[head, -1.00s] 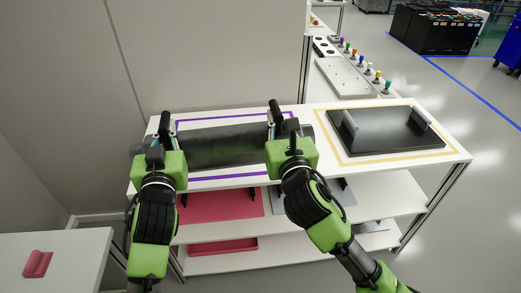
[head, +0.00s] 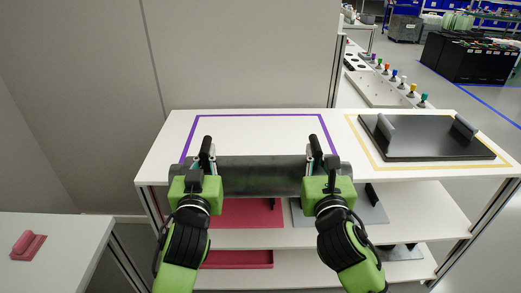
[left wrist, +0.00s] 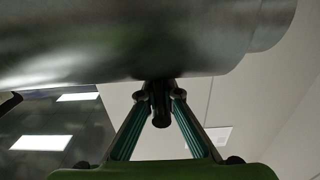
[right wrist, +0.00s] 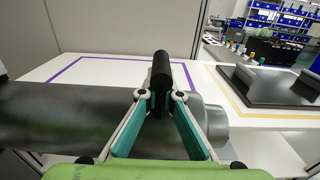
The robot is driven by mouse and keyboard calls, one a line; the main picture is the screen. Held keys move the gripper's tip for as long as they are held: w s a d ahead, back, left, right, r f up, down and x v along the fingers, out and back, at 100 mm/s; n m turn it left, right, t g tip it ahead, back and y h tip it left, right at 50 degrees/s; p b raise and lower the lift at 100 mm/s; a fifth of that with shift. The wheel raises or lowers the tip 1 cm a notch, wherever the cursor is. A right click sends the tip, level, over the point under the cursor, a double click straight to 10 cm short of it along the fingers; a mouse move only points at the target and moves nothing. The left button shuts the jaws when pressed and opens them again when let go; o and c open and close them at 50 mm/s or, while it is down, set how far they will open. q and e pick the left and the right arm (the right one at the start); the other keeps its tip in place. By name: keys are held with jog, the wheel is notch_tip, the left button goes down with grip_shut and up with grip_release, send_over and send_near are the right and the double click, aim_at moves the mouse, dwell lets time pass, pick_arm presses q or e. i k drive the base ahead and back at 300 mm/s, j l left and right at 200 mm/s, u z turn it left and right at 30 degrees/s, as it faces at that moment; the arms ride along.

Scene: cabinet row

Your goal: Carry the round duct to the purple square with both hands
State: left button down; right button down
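The round duct (head: 250,176) is a dark grey cylinder with two upright black handles. In the head view it lies crosswise at the table's front edge, overlapping the near side of the purple square outline (head: 260,116). My left gripper (head: 204,160) is shut on the left handle, and the left wrist view shows its fingers on the handle (left wrist: 161,115) from below the duct. My right gripper (head: 315,160) is shut on the right handle (right wrist: 161,70). The duct looks level; whether it touches the tabletop I cannot tell.
A black tray-like part with two handles (head: 425,140) sits in a yellow outline (head: 380,165) at the right. Shelves below hold red (head: 240,213) and grey (head: 365,208) pieces. A white table with a red block (head: 28,245) stands at the left. The purple square's interior is mostly clear.

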aim_at(259, 139)
jog(key=i, duration=1)
